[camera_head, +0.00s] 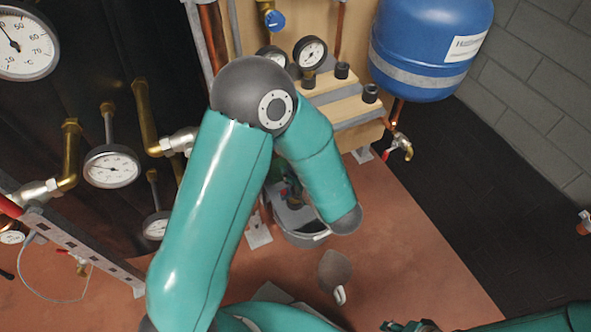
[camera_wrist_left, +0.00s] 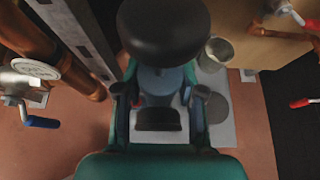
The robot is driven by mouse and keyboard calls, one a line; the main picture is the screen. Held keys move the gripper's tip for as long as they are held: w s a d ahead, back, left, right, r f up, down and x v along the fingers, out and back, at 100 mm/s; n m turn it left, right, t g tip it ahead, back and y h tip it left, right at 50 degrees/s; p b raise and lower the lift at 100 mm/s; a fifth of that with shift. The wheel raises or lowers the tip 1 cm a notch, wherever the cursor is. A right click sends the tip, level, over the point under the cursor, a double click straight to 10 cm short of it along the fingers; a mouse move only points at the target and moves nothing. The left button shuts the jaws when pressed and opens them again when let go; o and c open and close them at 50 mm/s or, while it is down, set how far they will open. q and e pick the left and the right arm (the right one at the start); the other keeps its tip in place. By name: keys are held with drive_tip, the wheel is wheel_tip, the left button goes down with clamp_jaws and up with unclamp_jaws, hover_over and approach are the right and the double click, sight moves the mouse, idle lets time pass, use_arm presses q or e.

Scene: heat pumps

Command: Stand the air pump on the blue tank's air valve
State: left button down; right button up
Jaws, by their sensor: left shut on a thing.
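The blue tank (camera_head: 425,45) hangs at the top right of the head view, with a grey band and a white label. Its top is cut off, and I cannot make out its air valve. My left gripper (camera_wrist_left: 160,98) is shut on a grey-blue body with a dark round top, which looks like the air pump (camera_wrist_left: 161,78), in the left wrist view. In the head view my left arm mostly hides this gripper. It is apart from the tank, lower and to its left. My right gripper (camera_head: 408,326) is only partly in view at the bottom edge; its jaws are unclear.
Pipes and gauges (camera_head: 112,166) crowd the left. Floor right of the bucket is largely clear.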

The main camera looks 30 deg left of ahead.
use_arm(q)
drive_tip(key=shift+r+p, duration=0.8)
drive_tip(key=shift+r, duration=0.55)
